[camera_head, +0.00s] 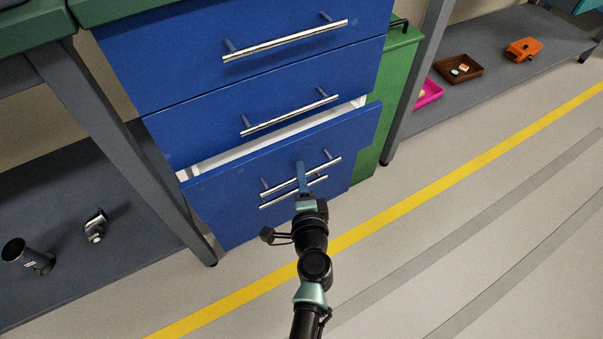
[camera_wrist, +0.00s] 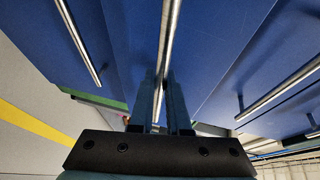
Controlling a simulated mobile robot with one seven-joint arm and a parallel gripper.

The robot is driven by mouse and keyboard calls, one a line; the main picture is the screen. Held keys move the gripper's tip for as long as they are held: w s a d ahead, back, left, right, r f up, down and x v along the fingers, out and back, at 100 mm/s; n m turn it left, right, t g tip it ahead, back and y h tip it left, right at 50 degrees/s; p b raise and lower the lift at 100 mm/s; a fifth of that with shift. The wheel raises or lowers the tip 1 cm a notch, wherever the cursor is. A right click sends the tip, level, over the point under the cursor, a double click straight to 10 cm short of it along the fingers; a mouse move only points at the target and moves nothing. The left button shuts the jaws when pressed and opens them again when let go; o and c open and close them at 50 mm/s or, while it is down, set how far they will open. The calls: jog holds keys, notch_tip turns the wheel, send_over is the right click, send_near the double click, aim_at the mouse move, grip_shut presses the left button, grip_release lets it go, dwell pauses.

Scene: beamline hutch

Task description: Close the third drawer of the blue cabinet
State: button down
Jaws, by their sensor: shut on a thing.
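The blue cabinet (camera_head: 150,75) stands in the upper middle of the head view. Its third drawer (camera_head: 225,190) is pulled partly out, with a pale inner edge showing above its blue front. The two drawers above it look shut. My gripper (camera_head: 302,168) is at the front of the third drawer. In the wrist view, the fingers of my gripper (camera_wrist: 163,85) are shut on the third drawer's metal handle (camera_wrist: 170,28), which runs between them. The fingers hide part of the handle. Another bar (camera_wrist: 80,45) shows to the left in the wrist view.
A grey bench leg (camera_head: 130,135) stands left of the cabinet, with metal parts on a low shelf (camera_head: 60,210). A green cabinet (camera_head: 395,90) adjoins on the right. A shelf with a brown tray (camera_head: 440,72) lies further right. The floor (camera_head: 440,200) in front is clear.

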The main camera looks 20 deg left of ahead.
aim_at(292, 164)
dwell(0.5)
jog(key=w+a, duration=0.2)
jog(key=a, duration=0.1)
jog(key=shift+w+a+f+b, duration=0.1)
jog(key=shift+w+a+b, duration=0.1)
jog(key=shift+w+b, duration=0.2)
jog(key=shift+a, duration=0.1)
jog(key=shift+r, duration=0.2)
jog(key=c, duration=1.2)
grip_release()
jog(key=shift+o, duration=0.2)
jog(key=p+v, duration=0.2)
jog(key=v, duration=1.1)
